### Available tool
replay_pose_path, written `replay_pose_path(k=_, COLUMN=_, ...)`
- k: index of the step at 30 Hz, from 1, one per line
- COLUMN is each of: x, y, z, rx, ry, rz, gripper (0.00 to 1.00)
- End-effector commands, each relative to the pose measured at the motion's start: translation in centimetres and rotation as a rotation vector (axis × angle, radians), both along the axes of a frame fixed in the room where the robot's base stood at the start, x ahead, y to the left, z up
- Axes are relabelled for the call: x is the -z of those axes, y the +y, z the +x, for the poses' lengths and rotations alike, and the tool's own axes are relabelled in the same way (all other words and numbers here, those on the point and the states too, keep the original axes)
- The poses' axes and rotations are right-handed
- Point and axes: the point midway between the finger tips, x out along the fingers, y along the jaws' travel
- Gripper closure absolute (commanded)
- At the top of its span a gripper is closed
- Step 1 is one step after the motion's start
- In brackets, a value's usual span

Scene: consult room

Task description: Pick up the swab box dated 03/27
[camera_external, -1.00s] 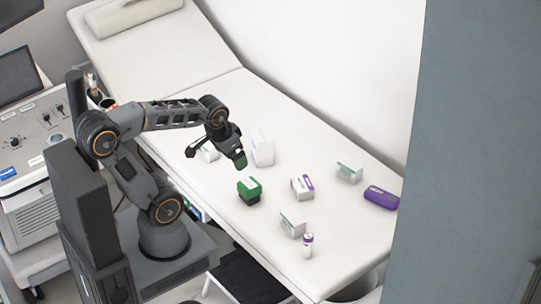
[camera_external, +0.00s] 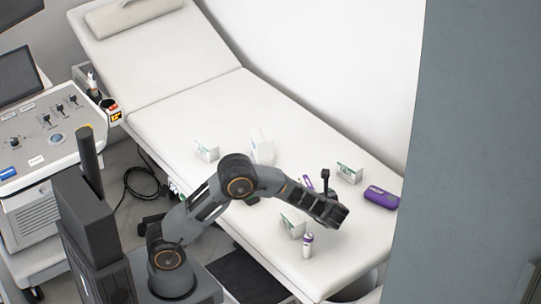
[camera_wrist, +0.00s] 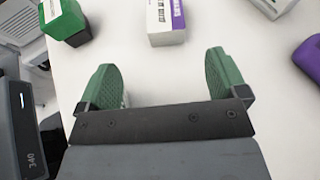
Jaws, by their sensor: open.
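No date can be read on any box, so I cannot tell which is the swab box dated 03/27. Small white boxes with green markings stand on the couch: one at the far left (camera_external: 207,151), one at the right (camera_external: 349,173) and one near the front edge (camera_external: 292,224). A white and purple box (camera_wrist: 165,24) lies ahead of my fingers in the wrist view; the arm partly hides it in the external view (camera_external: 307,181). My gripper (camera_wrist: 160,62) is open, with green pads and nothing visibly held. It hangs over the couch's front part (camera_external: 330,214).
A green and dark box (camera_wrist: 66,22) is at the wrist view's upper left. A purple case (camera_external: 381,197) lies at the right. A purple and white bottle (camera_external: 308,245) stands near the front edge. A larger white box (camera_external: 262,150) stands farther back on the couch (camera_external: 210,110).

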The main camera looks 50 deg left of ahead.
Motion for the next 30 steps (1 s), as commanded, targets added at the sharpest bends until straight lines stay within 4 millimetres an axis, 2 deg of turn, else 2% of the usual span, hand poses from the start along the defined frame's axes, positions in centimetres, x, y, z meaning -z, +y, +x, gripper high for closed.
replay_pose_path(k=4, x=1.3, y=0.6, z=0.9, rx=0.022, ry=0.013, rz=0.032, gripper=0.08)
replay_pose_path(k=15, x=3.5, y=5.8, z=3.0, rx=0.022, ry=0.014, rz=0.033, gripper=0.08)
replay_pose_path(k=26, x=4.2, y=7.3, z=3.6, rx=0.024, ry=0.014, rz=0.031, gripper=0.08)
replay_pose_path(k=30, x=4.8, y=8.6, z=4.1, rx=0.022, ry=0.014, rz=0.03, gripper=0.08)
